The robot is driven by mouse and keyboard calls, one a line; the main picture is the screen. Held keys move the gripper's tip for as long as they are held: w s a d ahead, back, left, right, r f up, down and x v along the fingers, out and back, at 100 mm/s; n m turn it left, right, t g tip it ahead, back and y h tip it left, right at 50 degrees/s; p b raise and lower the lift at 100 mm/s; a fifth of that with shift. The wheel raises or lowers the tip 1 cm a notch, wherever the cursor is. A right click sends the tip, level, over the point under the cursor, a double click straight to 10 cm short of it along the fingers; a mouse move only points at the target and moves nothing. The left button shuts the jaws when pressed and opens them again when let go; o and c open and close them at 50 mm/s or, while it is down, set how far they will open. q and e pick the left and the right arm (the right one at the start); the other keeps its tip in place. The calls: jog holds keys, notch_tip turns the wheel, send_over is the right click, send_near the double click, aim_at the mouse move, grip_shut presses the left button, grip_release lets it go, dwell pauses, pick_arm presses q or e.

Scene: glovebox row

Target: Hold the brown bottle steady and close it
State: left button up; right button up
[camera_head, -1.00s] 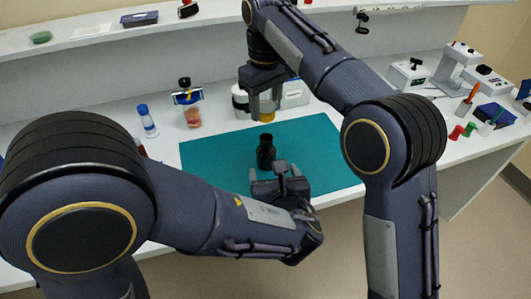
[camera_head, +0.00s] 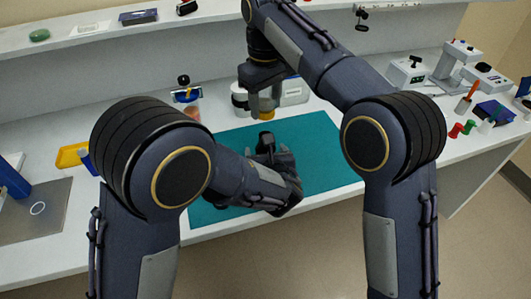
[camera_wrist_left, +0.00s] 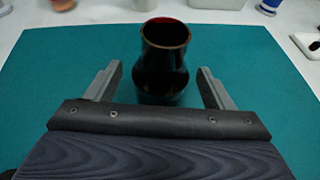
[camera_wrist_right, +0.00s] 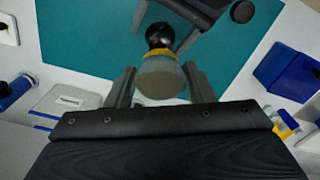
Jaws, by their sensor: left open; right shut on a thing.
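The brown bottle (camera_wrist_left: 162,62) stands upright on the teal mat (camera_wrist_left: 70,60) with its mouth open, as the left wrist view shows. My left gripper (camera_head: 270,150) is open, with one finger on each side of the bottle and visible gaps between. In the head view the gripper hides most of the bottle. My right gripper (camera_head: 265,105) is shut on a yellow-rimmed cap (camera_wrist_right: 160,76), held above the mat. The cap also shows in the head view (camera_head: 267,114). In the right wrist view the dark bottle (camera_wrist_right: 160,36) appears beyond the cap.
A white box (camera_head: 293,92) stands behind the mat. A jar with an orange lower part (camera_head: 193,113) is at the back left. Small bench items stand at right. The mat's right part is clear.

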aim_at(266, 119)
pick_arm(q)
jog(key=shift+w+a+f, duration=0.1)
jog(key=shift+w+f, duration=0.05)
jog(key=shift+w, duration=0.15)
jog(key=shift+c, duration=0.3)
jog(key=c, duration=1.4)
pick_arm(e)
jog(key=shift+f, duration=2.45)
